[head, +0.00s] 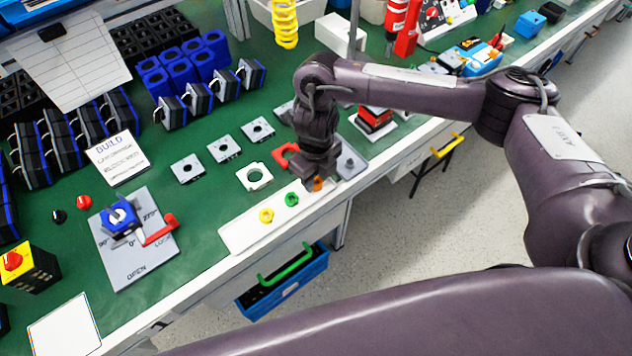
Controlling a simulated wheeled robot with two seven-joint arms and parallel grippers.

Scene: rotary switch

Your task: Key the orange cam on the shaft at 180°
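The orange cam (317,184) is a small ring on the white strip (245,235) at the bench's front edge, to the right of the green cam (292,199) and the yellow cam (266,215). My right gripper (312,184) points down right at the orange cam and partly hides it. I cannot tell whether its fingers are apart or closed on the cam. The blue rotary switch (119,229) with its pale shaft (118,215) sits on a grey plate (140,265) with angle marks and a red lever (160,231). My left gripper is out of view.
Grey square plates (188,169) and a white one (254,177) lie behind the strip. A "BUILD" card (117,158) stands behind the switch plate. Green mat between strip and switch is mostly clear.

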